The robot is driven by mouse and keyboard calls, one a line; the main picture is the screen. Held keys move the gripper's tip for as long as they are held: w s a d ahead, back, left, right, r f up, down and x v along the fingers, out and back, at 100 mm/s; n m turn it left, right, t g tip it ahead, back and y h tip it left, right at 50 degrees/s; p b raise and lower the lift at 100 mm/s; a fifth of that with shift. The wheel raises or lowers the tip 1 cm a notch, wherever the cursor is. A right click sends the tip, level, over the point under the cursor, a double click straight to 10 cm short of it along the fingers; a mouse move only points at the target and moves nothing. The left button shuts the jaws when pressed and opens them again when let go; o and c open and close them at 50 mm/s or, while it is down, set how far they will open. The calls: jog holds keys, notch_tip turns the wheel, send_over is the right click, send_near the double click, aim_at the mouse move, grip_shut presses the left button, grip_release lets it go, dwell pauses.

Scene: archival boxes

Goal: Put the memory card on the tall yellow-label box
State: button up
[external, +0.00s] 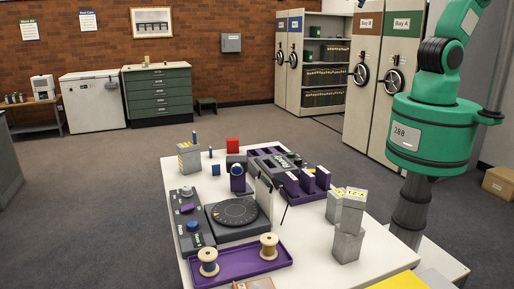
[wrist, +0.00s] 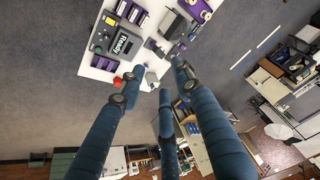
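Grey boxes with yellow labels stand on the white table. One tall grey box (external: 347,245) is at the right edge, with a grey yellow-topped piece (external: 352,212) above it; I cannot tell whether they are one box or two. Another yellow-label box (external: 189,158) stands at the far left corner. I cannot pick out the memory card for certain among the small things. My gripper (wrist: 152,86) has its blue fingers spread apart, with nothing held between them. It is outside the external view; the wrist view shows the table beyond the fingers.
The white table (external: 313,256) carries a dark turntable device (external: 235,212), a purple tray (external: 238,263) with two spools, purple upright holders (external: 307,182), a "Ready" device (wrist: 122,42) and a red block (external: 232,145). Cabinets and shelves line the walls.

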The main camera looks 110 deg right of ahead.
jog(key=s+a+f+n, duration=0.2)
jog(key=s+f, duration=0.2)
jog(key=s, duration=0.6)
jog(key=shift+a+n+t, duration=0.3)
jog(key=shift+a+t, duration=0.05)
jog(key=shift+t, duration=0.05)
jog(key=shift+f, duration=0.1)
notch_tip(320, 180, down, 14)
jog(key=b, duration=1.4)
